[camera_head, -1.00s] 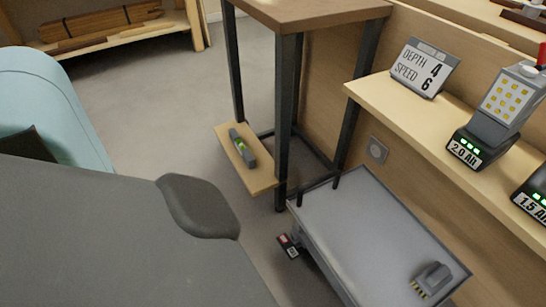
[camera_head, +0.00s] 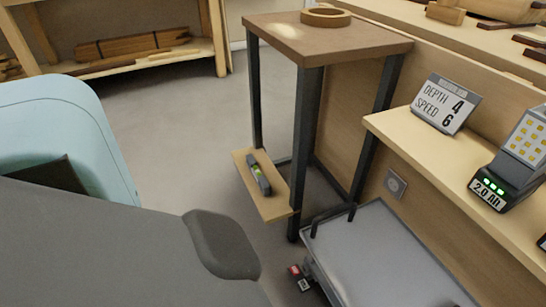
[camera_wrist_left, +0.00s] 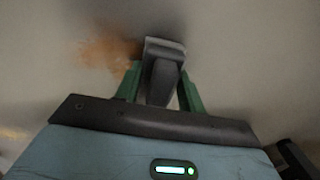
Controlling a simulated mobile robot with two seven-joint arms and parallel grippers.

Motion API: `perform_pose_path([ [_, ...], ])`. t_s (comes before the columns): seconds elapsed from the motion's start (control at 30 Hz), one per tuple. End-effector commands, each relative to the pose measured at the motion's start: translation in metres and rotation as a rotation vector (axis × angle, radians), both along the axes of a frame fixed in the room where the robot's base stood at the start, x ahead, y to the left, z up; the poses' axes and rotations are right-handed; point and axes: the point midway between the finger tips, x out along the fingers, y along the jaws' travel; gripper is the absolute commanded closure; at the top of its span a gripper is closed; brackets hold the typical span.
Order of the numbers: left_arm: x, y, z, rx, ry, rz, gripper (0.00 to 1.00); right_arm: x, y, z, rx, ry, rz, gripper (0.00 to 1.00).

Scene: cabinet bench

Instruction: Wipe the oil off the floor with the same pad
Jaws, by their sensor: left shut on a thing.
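In the left wrist view my left gripper (camera_wrist_left: 160,88), with green fingers, is shut on a dark grey pad (camera_wrist_left: 163,55) with a paler edge. The pad is over the pale floor (camera_wrist_left: 235,60); I cannot tell whether it touches it. A blurred orange-brown oil patch (camera_wrist_left: 108,48) lies on the floor just left of the pad and reaches up to its side. A fainter brownish mark shows at the left edge of that view. The head view shows neither the left gripper nor the oil. My right gripper is in neither view.
A dark-legged table (camera_head: 290,38) with a wooden ring (camera_head: 326,17) stands mid-view. Its low shelf (camera_head: 275,206) holds a grey tool with a green part (camera_head: 258,174). A grey cart (camera_head: 390,260) stands right of it, below a bench shelf (camera_head: 420,145). Floor (camera_head: 170,120) behind is clear.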

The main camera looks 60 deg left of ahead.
Motion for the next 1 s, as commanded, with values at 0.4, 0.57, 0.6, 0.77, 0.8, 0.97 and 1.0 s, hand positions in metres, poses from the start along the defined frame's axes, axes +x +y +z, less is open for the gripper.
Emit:
perform_pose_path([
  [0.4, 0.006, -0.005, -0.001, -0.001, 0.000, 0.000, 0.97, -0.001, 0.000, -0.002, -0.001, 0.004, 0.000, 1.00],
  [0.57, 0.005, -0.017, -0.002, -0.003, 0.001, -0.001, 0.97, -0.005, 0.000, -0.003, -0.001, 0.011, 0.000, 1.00],
  [0.6, 0.005, -0.020, -0.002, -0.002, 0.001, -0.001, 0.97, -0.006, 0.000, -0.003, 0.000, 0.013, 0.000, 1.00],
  [0.77, 0.004, -0.031, -0.003, -0.002, 0.001, 0.000, 0.97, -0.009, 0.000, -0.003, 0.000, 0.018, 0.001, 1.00],
  [0.8, 0.004, -0.033, -0.003, -0.001, 0.000, 0.000, 0.97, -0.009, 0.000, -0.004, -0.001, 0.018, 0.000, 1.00],
  [0.97, 0.004, -0.035, -0.003, 0.000, 0.000, 0.000, 0.97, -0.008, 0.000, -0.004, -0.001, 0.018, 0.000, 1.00],
  [1.0, 0.004, -0.035, -0.003, 0.000, 0.000, 0.000, 0.97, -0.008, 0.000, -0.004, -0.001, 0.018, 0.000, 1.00],
])
